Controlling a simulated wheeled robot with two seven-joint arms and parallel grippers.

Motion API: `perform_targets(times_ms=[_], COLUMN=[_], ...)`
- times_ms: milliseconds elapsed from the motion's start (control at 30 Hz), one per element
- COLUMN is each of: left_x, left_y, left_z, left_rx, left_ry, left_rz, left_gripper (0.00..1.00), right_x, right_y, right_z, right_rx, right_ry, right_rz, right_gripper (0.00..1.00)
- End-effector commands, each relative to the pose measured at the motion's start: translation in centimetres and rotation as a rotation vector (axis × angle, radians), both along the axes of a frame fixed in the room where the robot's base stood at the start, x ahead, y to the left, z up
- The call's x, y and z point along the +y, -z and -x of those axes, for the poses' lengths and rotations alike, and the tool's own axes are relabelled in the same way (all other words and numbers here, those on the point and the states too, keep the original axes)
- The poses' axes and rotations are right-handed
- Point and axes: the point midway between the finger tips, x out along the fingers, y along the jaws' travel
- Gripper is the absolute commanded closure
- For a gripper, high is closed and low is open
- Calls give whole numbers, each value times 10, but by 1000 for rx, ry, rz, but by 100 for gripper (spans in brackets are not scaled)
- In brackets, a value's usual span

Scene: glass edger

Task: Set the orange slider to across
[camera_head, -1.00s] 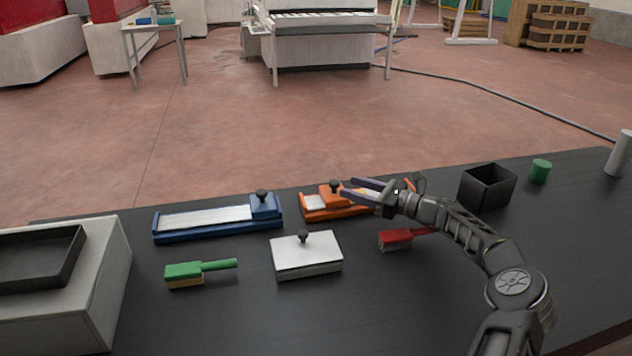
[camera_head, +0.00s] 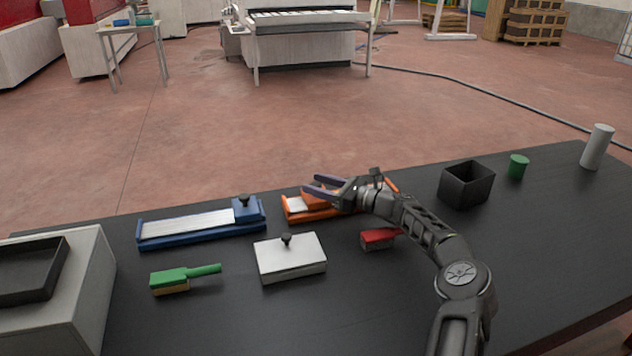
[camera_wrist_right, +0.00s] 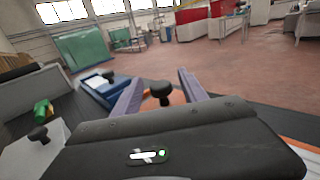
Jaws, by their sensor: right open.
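The orange slider unit (camera_head: 293,212) lies near the far edge of the black table. Its light track shows at the left end, and its orange sliding block is partly hidden behind my right gripper. My right gripper (camera_head: 312,187) is open over the orange unit, fingers pointing left. In the right wrist view the black knob (camera_wrist_right: 161,90) stands between the two open fingers (camera_wrist_right: 160,92), with orange (camera_wrist_right: 178,98) behind it. I cannot tell whether the fingers touch the knob. My left gripper is out of view.
A blue slider unit (camera_head: 190,227) lies to the left. A white lidded block (camera_head: 290,258), a green brush (camera_head: 180,279) and a red brush (camera_head: 377,239) lie nearer. A black open box (camera_head: 466,185), green cup (camera_head: 517,166) and grey cylinder (camera_head: 597,147) stand right.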

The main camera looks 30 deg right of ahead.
Motion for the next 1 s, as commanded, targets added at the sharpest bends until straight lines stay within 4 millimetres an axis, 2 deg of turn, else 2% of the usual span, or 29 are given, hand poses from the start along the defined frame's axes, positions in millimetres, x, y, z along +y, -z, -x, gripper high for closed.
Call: perform_targets(times_ms=[100,367,900,1000], left_x=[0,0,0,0], left_y=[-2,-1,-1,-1], left_z=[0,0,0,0], left_rx=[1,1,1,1], left_ry=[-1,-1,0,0], left_rz=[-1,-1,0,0], left_gripper=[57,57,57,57], right_x=[3,3,3,3], right_y=[0,0,0,0], right_z=[-6,-6,-6,-6], right_rx=[0,1,1,1], right_ry=[0,1,1,1], right_rz=[1,0,0,0], right_gripper=[50,50,95,100])
